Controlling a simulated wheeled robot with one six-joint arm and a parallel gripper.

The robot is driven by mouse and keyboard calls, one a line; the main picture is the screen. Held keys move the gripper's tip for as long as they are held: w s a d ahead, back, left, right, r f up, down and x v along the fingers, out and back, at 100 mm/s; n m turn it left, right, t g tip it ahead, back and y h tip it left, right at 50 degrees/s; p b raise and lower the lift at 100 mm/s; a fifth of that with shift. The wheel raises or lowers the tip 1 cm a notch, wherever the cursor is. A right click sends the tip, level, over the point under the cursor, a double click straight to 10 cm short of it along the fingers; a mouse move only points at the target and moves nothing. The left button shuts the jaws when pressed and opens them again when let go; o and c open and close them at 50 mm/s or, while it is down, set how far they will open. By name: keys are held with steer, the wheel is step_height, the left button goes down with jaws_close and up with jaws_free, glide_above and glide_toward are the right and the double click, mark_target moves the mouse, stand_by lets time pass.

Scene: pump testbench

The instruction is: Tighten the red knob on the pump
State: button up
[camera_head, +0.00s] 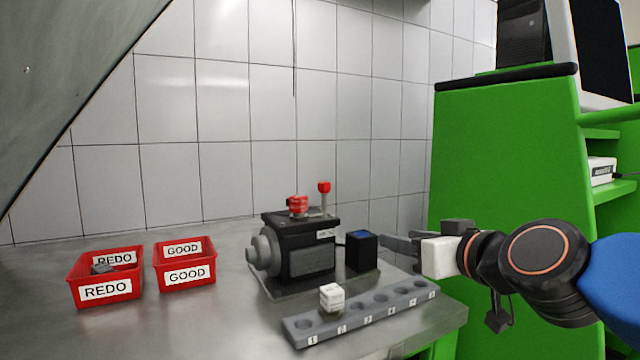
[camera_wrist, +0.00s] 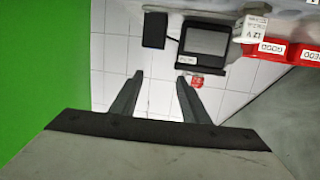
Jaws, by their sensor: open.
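The pump (camera_head: 312,262) is a dark grey block on a base plate on the metal bench, with a round grey flange at its left. A squat red knob (camera_head: 298,206) sits on its top. A red ball-topped stem (camera_head: 324,188) rises behind it to the right. My gripper (camera_head: 388,241) is right of the pump, beyond the small black box, pointing left, open and empty. In the wrist view, my gripper's fingers (camera_wrist: 160,77) are spread with nothing between them. The pump (camera_wrist: 206,42) is ahead, with a red part (camera_wrist: 197,82) just beyond the right fingertip.
A black box with a blue top (camera_head: 361,251) stands between my gripper and the pump. In front, a grey numbered rack (camera_head: 385,312) holds a white cube (camera_head: 332,297). Red REDO (camera_head: 105,291) and GOOD (camera_head: 187,274) bins stand left. A green cabinet (camera_head: 505,160) is at right.

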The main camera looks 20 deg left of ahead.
steer(key=a+r+t+y, duration=0.1)
steer(key=a+r+t, duration=0.1)
steer(key=a+r, duration=0.65)
steer(key=x, duration=0.6)
steer(key=s+a+f+x, duration=0.1)
steer(key=x, duration=1.1)
steer(key=shift+s+a+f, duration=0.1)
steer(key=shift+a+f, duration=0.1)
steer(key=shift+a, duration=0.1)
steer(key=c, duration=1.1)
